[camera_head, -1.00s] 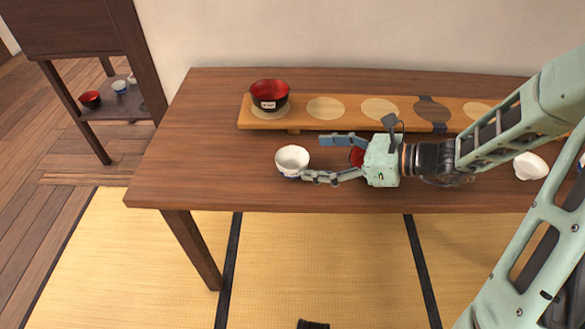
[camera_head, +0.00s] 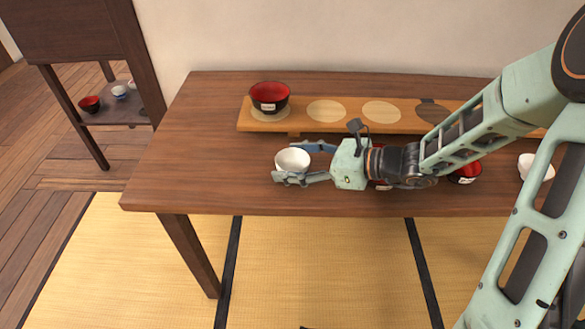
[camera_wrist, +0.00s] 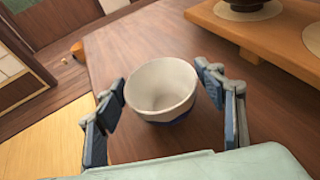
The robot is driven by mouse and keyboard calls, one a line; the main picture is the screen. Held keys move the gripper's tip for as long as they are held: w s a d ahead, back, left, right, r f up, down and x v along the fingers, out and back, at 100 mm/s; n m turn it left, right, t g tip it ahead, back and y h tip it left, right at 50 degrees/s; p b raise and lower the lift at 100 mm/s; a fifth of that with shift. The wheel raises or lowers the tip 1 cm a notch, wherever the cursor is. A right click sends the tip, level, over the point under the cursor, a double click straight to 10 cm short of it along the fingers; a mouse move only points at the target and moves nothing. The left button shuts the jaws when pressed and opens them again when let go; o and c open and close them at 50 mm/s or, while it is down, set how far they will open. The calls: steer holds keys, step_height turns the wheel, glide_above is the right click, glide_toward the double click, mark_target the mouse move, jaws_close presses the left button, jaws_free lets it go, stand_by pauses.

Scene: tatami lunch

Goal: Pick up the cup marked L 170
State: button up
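A white cup (camera_head: 292,160) with a blue lower band stands upright near the front left of the table. It also shows in the wrist view (camera_wrist: 160,88), between my fingers. No L 170 label is readable on it in either view. My gripper (camera_head: 298,164) reaches in from the right at table height. Its fingers lie on either side of the cup. In the wrist view my gripper (camera_wrist: 165,100) is open, with a small gap at the left finger; the right finger is very close to the cup, and I cannot tell whether it touches.
A wooden board (camera_head: 300,119) with round spots lies along the back of the table (camera_head: 190,150). A black bowl with red inside (camera_head: 270,98) stands on its left end. Behind my arm are a red bowl (camera_head: 466,174) and a white cup (camera_head: 540,168). A low shelf (camera_head: 120,112) with bowls stands left.

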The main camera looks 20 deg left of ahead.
steer(key=c, duration=0.9)
steer(key=shift+c, duration=0.2)
steer(key=shift+r, duration=0.1)
